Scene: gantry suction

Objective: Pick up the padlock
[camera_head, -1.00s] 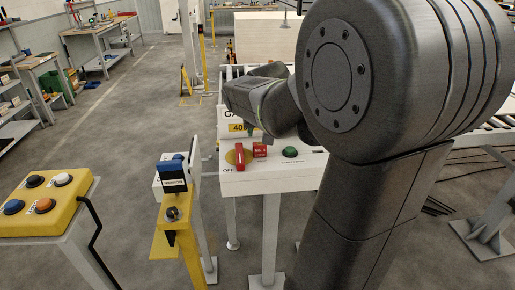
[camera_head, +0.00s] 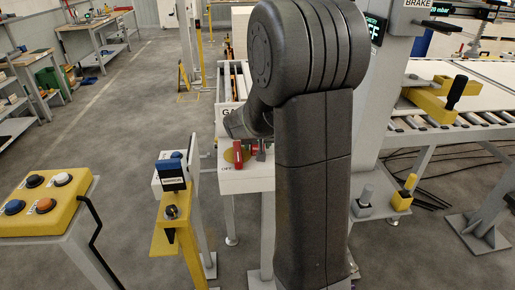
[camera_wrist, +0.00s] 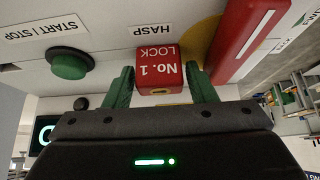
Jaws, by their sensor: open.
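The padlock is a small red block labelled "No. 1 LOCK" (camera_wrist: 158,76), seen in the middle of the wrist view. It sits beside the label "HASP" on a white panel (camera_wrist: 110,50). My gripper (camera_wrist: 159,67) is open, with one green finger on each side of the padlock. A narrow gap seems to remain at the fingers, though contact is hard to judge. In the head view the padlock (camera_head: 251,148) shows as a small red patch by the panel's red handle, partly hidden by my gripper and arm.
A long red handle (camera_wrist: 245,40) lies close to the right finger in the wrist view. A green START / STOP button (camera_wrist: 70,63) is to the left. In the head view a yellow button box (camera_head: 45,203) and a yellow post (camera_head: 185,245) stand left of the panel.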

